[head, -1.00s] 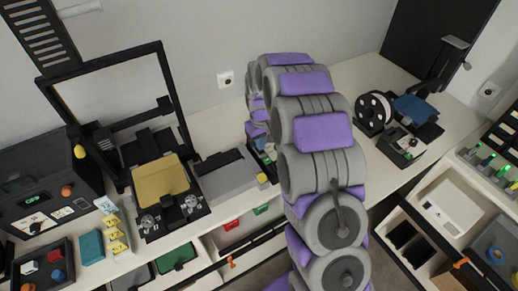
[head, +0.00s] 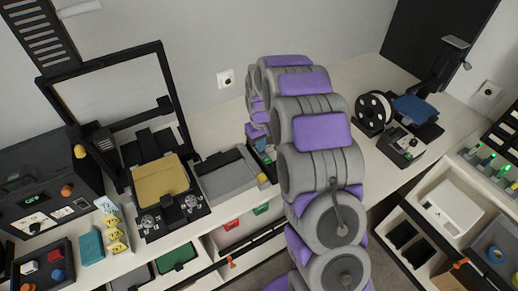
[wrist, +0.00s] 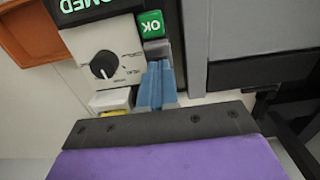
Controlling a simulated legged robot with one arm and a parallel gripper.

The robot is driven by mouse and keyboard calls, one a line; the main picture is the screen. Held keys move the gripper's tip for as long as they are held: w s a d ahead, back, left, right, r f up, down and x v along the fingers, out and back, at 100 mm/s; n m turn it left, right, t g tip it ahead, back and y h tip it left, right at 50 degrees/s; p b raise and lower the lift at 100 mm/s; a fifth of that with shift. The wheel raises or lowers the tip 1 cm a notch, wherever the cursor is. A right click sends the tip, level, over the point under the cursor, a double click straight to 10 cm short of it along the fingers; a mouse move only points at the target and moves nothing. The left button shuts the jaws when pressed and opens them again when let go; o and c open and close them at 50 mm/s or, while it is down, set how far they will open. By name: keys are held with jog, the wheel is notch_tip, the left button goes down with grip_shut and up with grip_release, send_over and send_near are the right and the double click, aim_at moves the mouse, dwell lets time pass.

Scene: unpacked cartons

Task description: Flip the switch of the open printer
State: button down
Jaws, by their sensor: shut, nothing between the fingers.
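The open-frame printer with a gold bed (head: 160,181) stands at the left of the bench in the head view. My gripper (head: 263,143) is to its right, beyond a grey box (head: 226,180), and largely hidden by my arm. In the wrist view my gripper's blue fingers (wrist: 156,68) are shut and empty. Their tips are close to a small grey block below a green OK label (wrist: 151,24); I cannot tell whether they touch. A pale panel with a black knob (wrist: 104,64) is to their left. I cannot clearly make out which part is the switch.
In the wrist view, a grey housing (wrist: 262,30) is close on the right and an orange-brown tray (wrist: 30,35) is at upper left. In the head view, a smaller printer with a blue bed (head: 414,109) stands at right. Open drawers lie below the bench.

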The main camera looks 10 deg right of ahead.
jog(key=shift+f, duration=0.4)
jog(key=shift+r, duration=0.1)
dwell(0.3)
jog(key=shift+r+p, duration=1.2)
jog(key=shift+r, duration=2.15)
jog(key=s+r+m, duration=0.1)
jog(key=s+r, duration=0.5)
jog(key=s, duration=0.4)
jog(key=s+r+m, duration=0.1)
jog(key=s+r, duration=0.5)
jog(key=s, duration=0.4)
jog(key=s+m+g+b, duration=0.1)
jog(key=s, duration=2.1)
jog(key=shift+r+m+g, duration=0.3)
jog(key=shift+r+g, duration=0.1)
